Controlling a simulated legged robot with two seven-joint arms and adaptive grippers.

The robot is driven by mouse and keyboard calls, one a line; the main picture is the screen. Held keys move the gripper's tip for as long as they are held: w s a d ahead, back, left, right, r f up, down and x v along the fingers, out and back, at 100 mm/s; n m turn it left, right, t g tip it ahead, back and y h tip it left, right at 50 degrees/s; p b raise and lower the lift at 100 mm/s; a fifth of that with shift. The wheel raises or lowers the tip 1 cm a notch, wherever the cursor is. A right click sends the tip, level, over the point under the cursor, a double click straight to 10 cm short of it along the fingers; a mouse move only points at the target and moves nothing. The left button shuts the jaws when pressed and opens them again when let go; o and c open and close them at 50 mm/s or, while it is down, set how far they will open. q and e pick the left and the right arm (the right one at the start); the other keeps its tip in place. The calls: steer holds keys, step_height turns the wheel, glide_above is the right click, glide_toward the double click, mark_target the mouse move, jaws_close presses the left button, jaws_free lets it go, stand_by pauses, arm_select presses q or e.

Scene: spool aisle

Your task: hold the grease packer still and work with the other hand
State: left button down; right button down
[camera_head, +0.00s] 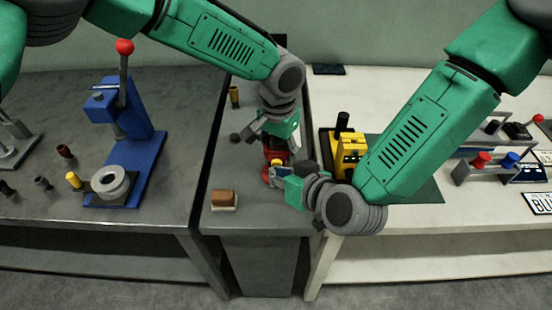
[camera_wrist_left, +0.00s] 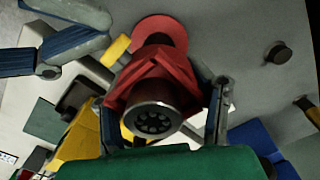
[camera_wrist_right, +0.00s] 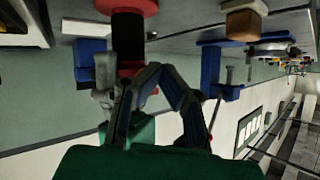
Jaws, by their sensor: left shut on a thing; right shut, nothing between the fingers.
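The grease packer (camera_head: 276,153) is a red piece on a round red base on the middle bench. In the left wrist view the grease packer (camera_wrist_left: 160,75) shows a red clamp-like body and a dark ringed end. A yellow piece (camera_wrist_left: 117,49) sticks out at its side. My left gripper (camera_head: 272,135) is shut on the packer's body from above, one finger on each side. My right gripper (camera_head: 280,172) is shut and empty, low beside the packer's base. In the right wrist view its fingers (camera_wrist_right: 155,78) meet near the packer's red and black column (camera_wrist_right: 128,42); contact is unclear.
A blue press (camera_head: 133,130) with a red-knobbed lever stands on the left bench among small cylinders. A brown block (camera_head: 223,197) lies at the middle bench's front. A yellow device (camera_head: 347,150) stands right, partly behind my right arm. Bare bench shows left of the packer.

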steer(key=shift+w+r, duration=0.1)
steer(key=shift+w, duration=0.35)
steer(key=shift+s, duration=3.5)
